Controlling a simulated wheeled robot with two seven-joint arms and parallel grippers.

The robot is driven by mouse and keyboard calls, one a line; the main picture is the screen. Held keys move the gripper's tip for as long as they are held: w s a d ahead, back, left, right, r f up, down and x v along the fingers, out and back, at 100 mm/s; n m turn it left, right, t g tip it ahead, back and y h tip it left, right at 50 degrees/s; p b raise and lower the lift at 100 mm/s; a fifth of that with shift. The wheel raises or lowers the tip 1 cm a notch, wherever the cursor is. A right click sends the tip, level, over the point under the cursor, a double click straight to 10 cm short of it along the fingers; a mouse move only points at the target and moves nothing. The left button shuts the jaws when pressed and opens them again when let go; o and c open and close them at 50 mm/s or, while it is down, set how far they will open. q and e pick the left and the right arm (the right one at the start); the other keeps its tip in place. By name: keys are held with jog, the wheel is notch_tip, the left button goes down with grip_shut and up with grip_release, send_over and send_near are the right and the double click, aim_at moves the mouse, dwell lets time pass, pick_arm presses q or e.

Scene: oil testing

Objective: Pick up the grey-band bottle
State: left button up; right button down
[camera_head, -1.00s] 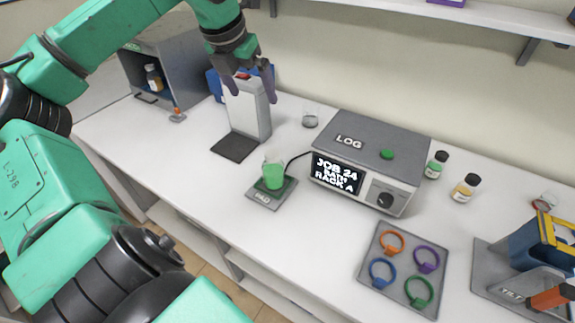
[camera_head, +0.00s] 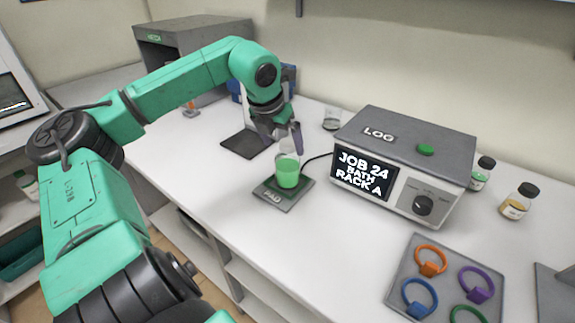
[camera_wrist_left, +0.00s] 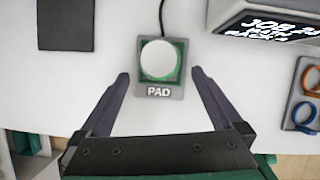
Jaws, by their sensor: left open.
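I cannot make out a bottle with a clearly grey band. Two dark-capped bottles stand right of the LOG box in the head view: one with green (camera_head: 480,175), one with amber and a pale band (camera_head: 518,201). A small bottle (camera_head: 27,188) shows faintly on the low shelf at far left. My left gripper (camera_head: 282,139) is open and empty, above and behind the beaker of green liquid (camera_head: 288,175) on the PAD plate (camera_head: 283,199). In the left wrist view the beaker (camera_wrist_left: 159,60) lies between and beyond the open fingers (camera_wrist_left: 160,76). My right gripper is not in view.
The LOG box (camera_head: 455,143) stands right of the beaker, with a cable to the plate. A tray of coloured rings (camera_head: 405,274) lies in front. A dark mat (camera_head: 246,144), an empty glass (camera_head: 332,119) and a grey cabinet (camera_head: 190,40) are behind. The front-middle counter is clear.

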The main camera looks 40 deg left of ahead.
aim_at(287, 158)
pick_arm(q)
jog(key=p+x, duration=0.2)
jog(key=x, duration=0.5)
jog(key=shift+s+f, duration=0.1)
jog(key=shift+f, duration=0.1)
jog(key=shift+w+f, duration=0.2)
jog(key=shift+w, duration=0.05)
jog(key=shift+s, duration=0.1)
jog(key=c, duration=1.4)
jog(key=shift+r, duration=0.1)
grip_shut()
jog(key=shift+a+r, duration=0.1)
